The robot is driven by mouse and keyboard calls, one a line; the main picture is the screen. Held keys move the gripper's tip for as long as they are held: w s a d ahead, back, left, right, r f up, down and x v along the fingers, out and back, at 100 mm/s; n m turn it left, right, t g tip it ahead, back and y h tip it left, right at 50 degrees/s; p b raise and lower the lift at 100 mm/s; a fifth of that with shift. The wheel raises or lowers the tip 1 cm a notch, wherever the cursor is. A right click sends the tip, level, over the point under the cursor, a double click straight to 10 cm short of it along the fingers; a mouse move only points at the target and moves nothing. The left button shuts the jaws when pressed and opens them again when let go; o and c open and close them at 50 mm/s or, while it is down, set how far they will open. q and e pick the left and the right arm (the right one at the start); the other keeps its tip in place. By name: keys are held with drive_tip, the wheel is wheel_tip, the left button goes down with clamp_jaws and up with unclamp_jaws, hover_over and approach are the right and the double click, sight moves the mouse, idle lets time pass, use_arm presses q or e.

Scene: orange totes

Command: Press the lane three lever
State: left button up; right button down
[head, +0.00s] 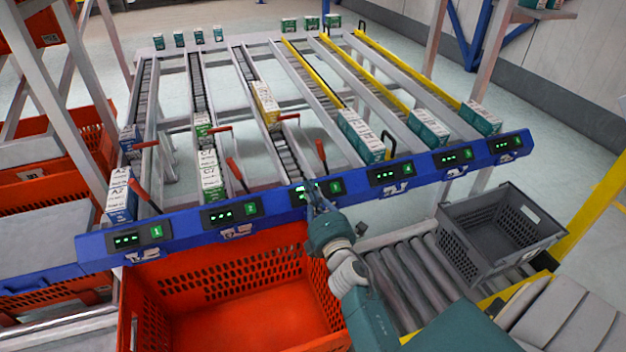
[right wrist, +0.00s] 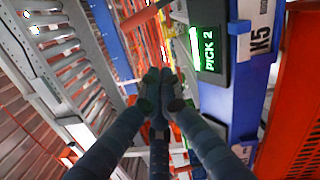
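The lane three lever (head: 321,155) is a red handle standing tilted up behind the blue front rail, above the third display (head: 300,196). My right gripper (head: 313,188) is at the rail in front of that display, a little below the lever and apparently apart from it. In the right wrist view its fingers (right wrist: 160,88) are drawn together with nothing visible between them. A lit screen reading "PICK 2" (right wrist: 203,50) is just right of the fingertips. Whether a fingertip touches anything cannot be told. My left gripper is out of view.
Similar red levers stand at lane one (head: 149,197) and lane two (head: 238,173). Boxes sit in several lanes. An orange tote (head: 240,275) is below the rail, and a grey crate (head: 500,230) sits on rollers at the right.

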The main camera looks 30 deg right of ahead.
drive_tip(key=x, duration=0.7)
drive_tip(key=shift+w+b, duration=0.25)
drive_tip(key=shift+b, duration=0.05)
drive_tip(key=shift+w+d+r, duration=0.2)
drive_tip(key=shift+w+d, duration=0.15)
drive_tip(key=shift+w, duration=0.3)
drive_tip(key=shift+s+d+r+p, duration=0.15)
drive_tip(key=shift+d+p, duration=0.2)
drive_tip(key=shift+d, duration=0.25)
drive_tip(key=shift+s+d+r+p, duration=0.1)
drive_tip(key=shift+d+r+p, duration=0.1)
drive_tip(key=shift+d+p, duration=0.3)
drive_tip(key=shift+d+r, duration=0.1)
drive_tip(key=shift+d, duration=0.55)
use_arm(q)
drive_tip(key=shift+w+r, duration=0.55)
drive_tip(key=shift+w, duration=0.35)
